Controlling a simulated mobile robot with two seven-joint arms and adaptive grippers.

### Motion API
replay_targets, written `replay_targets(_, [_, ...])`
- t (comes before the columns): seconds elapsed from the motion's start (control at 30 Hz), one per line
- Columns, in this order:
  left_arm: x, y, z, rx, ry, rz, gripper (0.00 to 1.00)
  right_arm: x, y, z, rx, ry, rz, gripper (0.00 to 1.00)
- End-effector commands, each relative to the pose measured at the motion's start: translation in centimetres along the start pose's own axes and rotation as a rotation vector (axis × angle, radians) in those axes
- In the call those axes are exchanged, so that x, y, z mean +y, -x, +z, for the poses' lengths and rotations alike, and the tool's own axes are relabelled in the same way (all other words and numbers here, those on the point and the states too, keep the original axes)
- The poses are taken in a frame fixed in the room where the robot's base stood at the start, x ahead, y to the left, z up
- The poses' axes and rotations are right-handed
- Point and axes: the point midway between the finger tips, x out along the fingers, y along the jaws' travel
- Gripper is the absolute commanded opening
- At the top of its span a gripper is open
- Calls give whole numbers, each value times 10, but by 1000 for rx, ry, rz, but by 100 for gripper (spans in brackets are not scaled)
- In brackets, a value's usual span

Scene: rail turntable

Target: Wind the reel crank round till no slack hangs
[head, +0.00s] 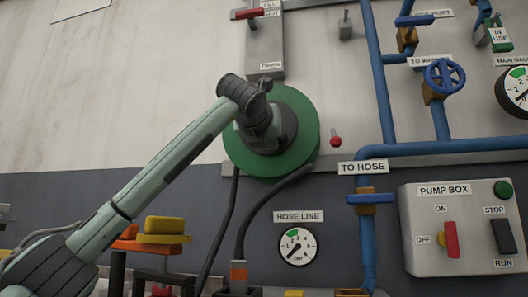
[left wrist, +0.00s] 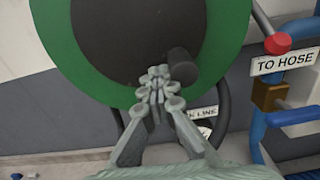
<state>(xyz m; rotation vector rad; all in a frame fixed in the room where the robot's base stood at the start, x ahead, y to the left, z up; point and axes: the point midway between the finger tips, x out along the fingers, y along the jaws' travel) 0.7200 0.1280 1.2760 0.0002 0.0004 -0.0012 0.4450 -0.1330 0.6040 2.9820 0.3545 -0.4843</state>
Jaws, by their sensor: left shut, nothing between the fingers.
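The green reel (head: 305,126) with a dark hub is mounted on the wall, and its disc also fills the top of the left wrist view (left wrist: 228,40). A dark, stubby crank handle (left wrist: 183,66) stands out from the hub's lower right. My left gripper (left wrist: 160,74) is shut and empty, its fingertips just left of the handle; I cannot tell whether they touch it. In the head view my own wrist covers the fingers and part of the hub. A dark hose (head: 264,203) hangs in a curve from the reel's lower right. My right gripper is not in view.
A red knob (head: 336,141) sits on the wall right of the reel. Blue pipes (head: 381,90) and the pump box (head: 455,230) are further right. A hose line gauge (head: 298,246) is below. A yellow-topped stand (head: 165,226) is at lower left. The upper left wall is bare.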

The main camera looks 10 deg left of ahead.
Motion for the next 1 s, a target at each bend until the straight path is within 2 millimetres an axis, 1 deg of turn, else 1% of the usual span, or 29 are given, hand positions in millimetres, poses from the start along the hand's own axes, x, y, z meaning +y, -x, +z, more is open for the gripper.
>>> replay_targets(0.3, [-13, 0, 6, 0, -1, 0, 0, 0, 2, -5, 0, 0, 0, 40])
replay_targets(0.67, [-15, 0, 6, -1, -1, -1, 0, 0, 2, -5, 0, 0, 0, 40])
replay_targets(0.87, [-23, 0, 13, -1, 0, -1, 0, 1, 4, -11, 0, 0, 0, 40])
replay_targets(1.0, [-26, 0, 14, -1, 0, -1, 0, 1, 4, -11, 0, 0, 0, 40])
